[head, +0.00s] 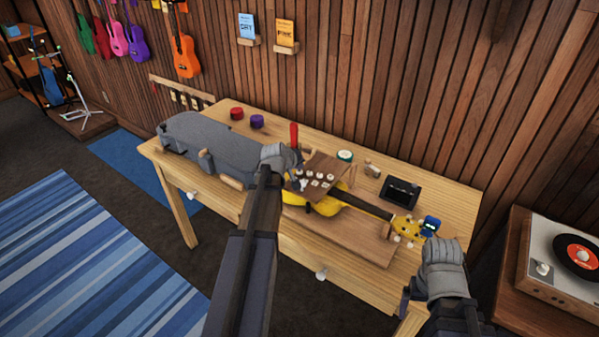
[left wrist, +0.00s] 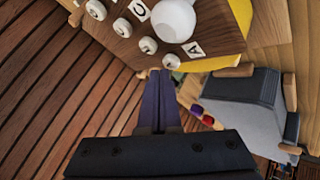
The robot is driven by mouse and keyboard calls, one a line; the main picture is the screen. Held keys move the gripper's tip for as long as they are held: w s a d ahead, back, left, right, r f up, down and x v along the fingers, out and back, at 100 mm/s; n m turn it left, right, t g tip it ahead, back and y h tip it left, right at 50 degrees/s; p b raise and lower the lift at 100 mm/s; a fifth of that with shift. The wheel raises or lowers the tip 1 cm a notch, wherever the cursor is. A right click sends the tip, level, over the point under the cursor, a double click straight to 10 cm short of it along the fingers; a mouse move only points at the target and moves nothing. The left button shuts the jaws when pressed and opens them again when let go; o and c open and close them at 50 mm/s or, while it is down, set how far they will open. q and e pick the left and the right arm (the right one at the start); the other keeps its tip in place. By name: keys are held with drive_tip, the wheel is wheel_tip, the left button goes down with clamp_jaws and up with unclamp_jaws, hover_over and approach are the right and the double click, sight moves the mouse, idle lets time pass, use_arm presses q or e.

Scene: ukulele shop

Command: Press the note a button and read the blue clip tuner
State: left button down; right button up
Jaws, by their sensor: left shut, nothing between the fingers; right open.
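The brown note board (head: 327,165) stands on the table, with pale round buttons and letter cards; in the left wrist view a card marked A (left wrist: 195,48) lies beside a round button (left wrist: 148,45) and a larger white knob (left wrist: 173,20). My left gripper (head: 298,178) is at the board's left side; its shut, empty fingers (left wrist: 160,75) end close to the board's edge near the A card. Contact with a button is not clear. The blue clip tuner (head: 431,225) sits at the yellow ukulele's headstock (head: 406,227); its screen is too small to read. My right gripper (head: 408,295) is open near the table's right front.
A grey case (head: 205,140) lies along the table's left. A record player (head: 570,262) is at right.

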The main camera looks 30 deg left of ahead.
use_arm(q)
drive_tip(key=shift+f+b, duration=0.5)
drive_tip(key=shift+f, duration=0.05)
idle(0.5)
idle(0.4)
drive_tip(key=shift+r+p, duration=0.95)
wheel_tip(320, 180, up, 5)
drive_tip(key=p, duration=0.5)
idle(0.5)
